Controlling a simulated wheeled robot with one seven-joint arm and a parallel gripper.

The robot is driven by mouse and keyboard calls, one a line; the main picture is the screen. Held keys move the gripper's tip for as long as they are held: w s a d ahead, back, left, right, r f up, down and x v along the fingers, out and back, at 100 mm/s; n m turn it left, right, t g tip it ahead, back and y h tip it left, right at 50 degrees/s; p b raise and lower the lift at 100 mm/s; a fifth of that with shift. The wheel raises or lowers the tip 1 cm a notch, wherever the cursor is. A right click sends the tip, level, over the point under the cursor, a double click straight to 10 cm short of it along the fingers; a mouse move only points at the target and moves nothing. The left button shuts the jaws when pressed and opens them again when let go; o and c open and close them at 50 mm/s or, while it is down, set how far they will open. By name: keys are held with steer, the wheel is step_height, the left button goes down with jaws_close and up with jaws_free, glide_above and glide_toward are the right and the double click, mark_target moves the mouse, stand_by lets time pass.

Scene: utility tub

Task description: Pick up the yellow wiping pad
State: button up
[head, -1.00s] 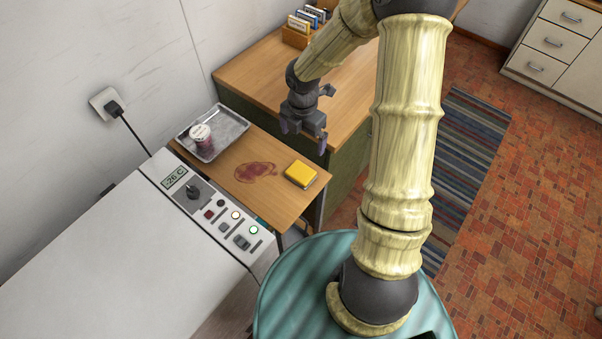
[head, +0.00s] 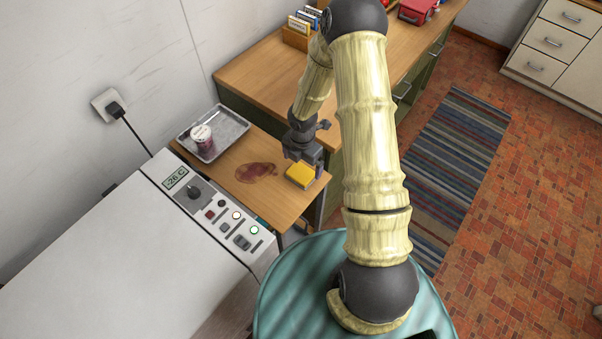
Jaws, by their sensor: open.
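The yellow wiping pad (head: 299,177) lies flat near the front right corner of the small wooden table (head: 277,208). My gripper (head: 303,167) is open and points down just over the pad. Its fingers hide part of the pad's far and right edges. I cannot tell whether the fingers touch the pad or hang a little above it.
A dark red stain (head: 256,173) marks the table left of the pad. A metal tray (head: 232,127) holds a jar (head: 202,138) behind it. A white appliance with a control panel (head: 208,207) stands at the front left. A wooden desk (head: 262,80) stands behind.

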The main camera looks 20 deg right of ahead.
mark_target(301, 172)
steer(key=shift+f, duration=0.1)
steer(key=shift+w+a+f+p, duration=0.15)
steer(key=shift+f+p, duration=0.35)
steer(key=shift+f, duration=0.8)
steer(key=shift+w+d+f+p, duration=0.1)
steer(key=shift+f+p, duration=0.4)
steer(key=shift+f, duration=0.75)
steer(key=c, duration=1)
